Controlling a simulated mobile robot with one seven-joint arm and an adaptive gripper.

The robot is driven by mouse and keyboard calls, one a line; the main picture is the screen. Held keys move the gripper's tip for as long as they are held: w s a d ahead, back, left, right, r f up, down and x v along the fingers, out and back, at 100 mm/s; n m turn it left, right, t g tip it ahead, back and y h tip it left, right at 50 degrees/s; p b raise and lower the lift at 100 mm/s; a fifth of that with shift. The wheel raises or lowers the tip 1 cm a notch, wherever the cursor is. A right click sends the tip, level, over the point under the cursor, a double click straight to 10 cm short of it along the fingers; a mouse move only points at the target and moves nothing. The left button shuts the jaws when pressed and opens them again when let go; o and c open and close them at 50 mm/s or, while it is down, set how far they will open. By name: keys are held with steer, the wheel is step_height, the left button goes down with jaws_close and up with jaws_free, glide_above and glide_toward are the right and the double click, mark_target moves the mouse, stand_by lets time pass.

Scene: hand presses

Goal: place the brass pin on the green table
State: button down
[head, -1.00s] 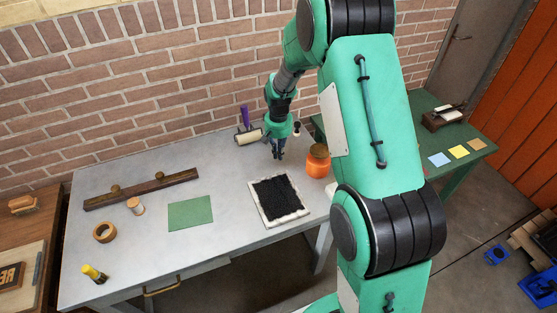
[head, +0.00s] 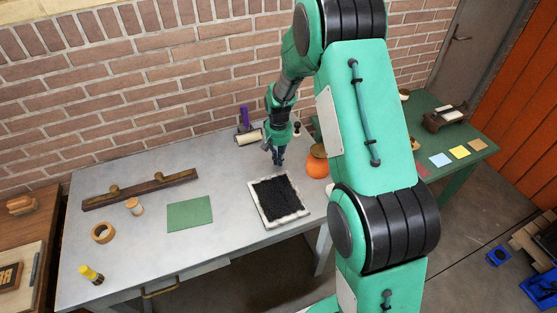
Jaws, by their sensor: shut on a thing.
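My gripper (head: 278,158) points down over the grey table, just behind the black inked slab. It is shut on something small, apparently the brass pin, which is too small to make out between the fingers. No brass pin shows plainly anywhere else. The green table (head: 440,141) stands at the right, beyond my arm. My arm hides its left part.
The grey table (head: 240,198) holds an orange jar (head: 317,163), a roller (head: 249,137), the inked slab (head: 277,201) and a green sheet (head: 189,213). On the green table are a small press (head: 445,118) and several coloured cards (head: 439,160); bare surface lies between them.

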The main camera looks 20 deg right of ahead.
steer(key=shift+f, duration=0.15)
steer(key=c, duration=1.9)
jaws_free()
step_height(320, 180, up, 12)
steer(key=p, duration=0.2)
steer(key=shift+r+p, duration=0.2)
steer(key=shift+p, duration=0.2)
steer(key=shift+r, duration=0.1)
